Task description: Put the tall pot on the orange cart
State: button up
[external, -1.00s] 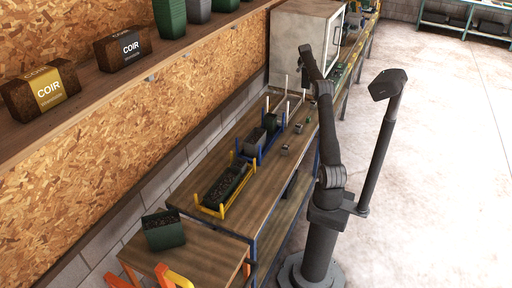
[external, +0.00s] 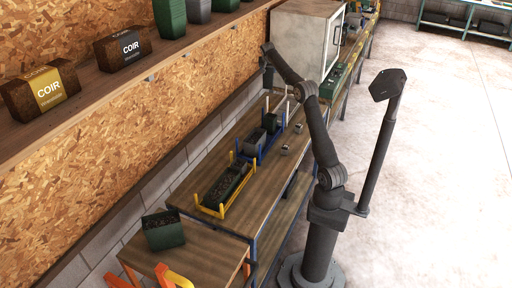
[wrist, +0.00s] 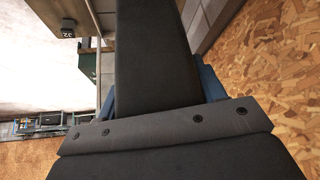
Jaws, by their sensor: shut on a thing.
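My gripper (external: 267,72) is at the back of the bench, near the board wall and beside the pale cabinet. In the wrist view, a dark tapered thing, which looks like the tall pot (wrist: 158,45), fills the middle between two blue finger parts. The gripper is shut on it; its far end is cut off by the frame. In the external view the pot is too small and dark to tell from the gripper. The orange cart (external: 207,256) is at the bottom left, with a wooden top and orange handles. It is far from the gripper.
A dark green pot of soil (external: 166,239) stands on the cart's back left. On the bench are a yellow rack (external: 222,212) with a dark trough, a blue rack (external: 247,153) with pots, and small grey blocks (external: 285,150). Thin pale posts rise near the gripper. The cart's front right is clear.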

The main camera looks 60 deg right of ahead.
jog(key=w+a+n+t, duration=0.1)
jog(key=w+a+n, duration=0.1)
jog(key=w+a, duration=0.45)
jog(key=w+a+n, duration=0.1)
jog(key=w+a, duration=0.3)
jog(key=a, duration=0.6)
jog(key=w+a+n+t+y, duration=0.2)
jog(key=a+n, duration=0.2)
jog(key=a, duration=1.9)
jog(key=w+a+n+t+y, duration=0.1)
jog(key=w+a+n+y, duration=0.15)
jog(key=a, duration=1.95)
jog(key=s+a+n+y, duration=0.1)
jog(key=s+a+n, duration=0.1)
jog(key=s+a, duration=0.7)
jog(key=s+a+n+y, duration=0.1)
jog(key=s+a+n, duration=0.3)
jog(key=a, duration=1)
jog(key=s+a+n+y, duration=0.1)
jog(key=s+a, duration=0.7)
jog(key=a, duration=0.3)
jog(key=s+a+n+y, duration=0.1)
jog(key=s+a+n, duration=0.1)
jog(key=s+a, duration=0.75)
notch_tip(320, 180, down, 23)
jog(key=s+d, duration=0.1)
jog(key=shift+s+d, duration=0.15)
jog(key=shift+d, duration=0.05)
